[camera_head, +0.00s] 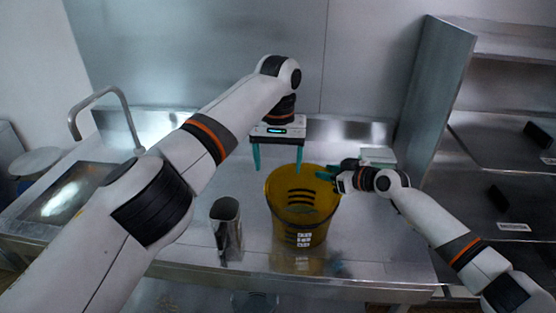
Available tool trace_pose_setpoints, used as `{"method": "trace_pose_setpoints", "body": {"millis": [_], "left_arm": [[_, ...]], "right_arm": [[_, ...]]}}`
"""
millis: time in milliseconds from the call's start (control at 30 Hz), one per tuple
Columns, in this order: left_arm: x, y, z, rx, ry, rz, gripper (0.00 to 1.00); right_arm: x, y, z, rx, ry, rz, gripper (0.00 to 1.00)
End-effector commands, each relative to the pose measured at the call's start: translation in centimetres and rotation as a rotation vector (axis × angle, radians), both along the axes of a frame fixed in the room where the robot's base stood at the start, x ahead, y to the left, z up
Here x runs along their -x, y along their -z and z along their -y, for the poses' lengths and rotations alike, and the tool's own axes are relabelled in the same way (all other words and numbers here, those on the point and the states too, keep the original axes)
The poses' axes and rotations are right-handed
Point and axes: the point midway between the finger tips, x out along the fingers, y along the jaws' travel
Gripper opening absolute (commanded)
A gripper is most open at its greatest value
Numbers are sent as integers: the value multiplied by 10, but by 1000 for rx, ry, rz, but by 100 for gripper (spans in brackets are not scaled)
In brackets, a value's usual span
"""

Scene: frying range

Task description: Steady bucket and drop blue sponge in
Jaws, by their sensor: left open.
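A translucent yellow bucket (283,222) stands upright on the steel counter, with dark stripes and a white label on it. My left gripper (278,168) points down above and behind the bucket's left rim. Its two teal fingers are wide apart with nothing between them. My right gripper (328,175) is at the bucket's right rim, with teal fingertips at or over the edge. Whether it grips the rim is hard to tell. I cannot make out a blue sponge; the bucket shows no clear sponge inside.
A metal pitcher (226,222) stands on the counter left of the bucket. A sink (68,192) with a curved faucet (122,108) is at the left. A pale box (378,155) sits behind my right gripper. Steel shelves (490,130) and an upright panel (438,90) bound the right.

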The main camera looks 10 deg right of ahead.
Motion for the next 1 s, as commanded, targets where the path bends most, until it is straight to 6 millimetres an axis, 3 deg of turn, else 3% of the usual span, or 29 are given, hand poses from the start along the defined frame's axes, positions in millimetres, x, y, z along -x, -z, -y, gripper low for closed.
{"method": "trace_pose_setpoints", "body": {"millis": [267,700,1000], "left_arm": [[0,3,0,0,0,0,74],[0,26,0,0,0,0,74],[0,31,0,0,0,0,74]], "right_arm": [[9,-3,6,0,1,0,34],[76,-33,47,4,0,-1,34],[94,-45,58,0,0,0,34]]}}
